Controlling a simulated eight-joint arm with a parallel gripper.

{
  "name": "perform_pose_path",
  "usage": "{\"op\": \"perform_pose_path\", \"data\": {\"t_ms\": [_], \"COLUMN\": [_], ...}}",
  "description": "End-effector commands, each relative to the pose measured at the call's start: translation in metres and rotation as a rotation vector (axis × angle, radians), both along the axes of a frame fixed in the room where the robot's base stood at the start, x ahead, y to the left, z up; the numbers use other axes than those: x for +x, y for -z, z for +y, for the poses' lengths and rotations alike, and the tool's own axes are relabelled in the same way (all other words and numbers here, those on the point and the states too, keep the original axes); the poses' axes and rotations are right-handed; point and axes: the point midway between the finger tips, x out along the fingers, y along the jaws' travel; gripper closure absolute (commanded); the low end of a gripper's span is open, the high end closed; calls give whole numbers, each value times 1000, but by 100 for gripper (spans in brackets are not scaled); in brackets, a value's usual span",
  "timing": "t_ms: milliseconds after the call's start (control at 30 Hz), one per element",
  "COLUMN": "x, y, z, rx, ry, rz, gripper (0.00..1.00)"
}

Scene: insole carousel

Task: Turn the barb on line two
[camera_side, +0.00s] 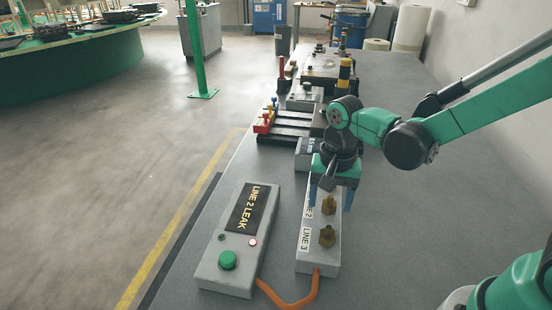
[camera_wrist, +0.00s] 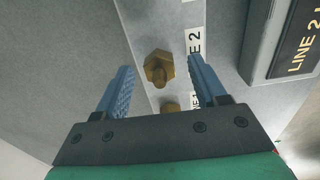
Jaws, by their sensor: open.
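The grey block (camera_side: 317,258) on the bench carries brass barbs and line labels. The line two barb (camera_side: 329,204) stands upright beside its label, with the line three barb (camera_side: 327,236) nearer the camera. My gripper (camera_side: 331,196) is open and empty over the block; its body hides the far end. In the wrist view the line two barb (camera_wrist: 158,68) appears between my two blue fingers (camera_wrist: 160,72), with space on both sides and no visible contact. The line one barb (camera_wrist: 170,107) is partly hidden by my gripper's palm.
An orange hose (camera_side: 290,303) leaves the block's near end. A rack (camera_side: 284,128) stands behind; the right bench is clear.

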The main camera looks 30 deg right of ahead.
Motion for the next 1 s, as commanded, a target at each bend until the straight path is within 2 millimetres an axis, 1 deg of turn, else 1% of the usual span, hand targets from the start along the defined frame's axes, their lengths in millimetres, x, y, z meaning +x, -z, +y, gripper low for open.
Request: {"op": "perform_pose_path", "data": {"t_ms": [167,400,500,633,1000], "x": [0,0,0,0,-2], "y": [-11,-41,-50,-56,-58], "z": [0,0,0,0,-1], "rx": [0,0,0,0,1], "ry": [0,0,0,0,-21], "rz": [0,0,0,0,-17], "gripper": [35,35,35,35,35]}}
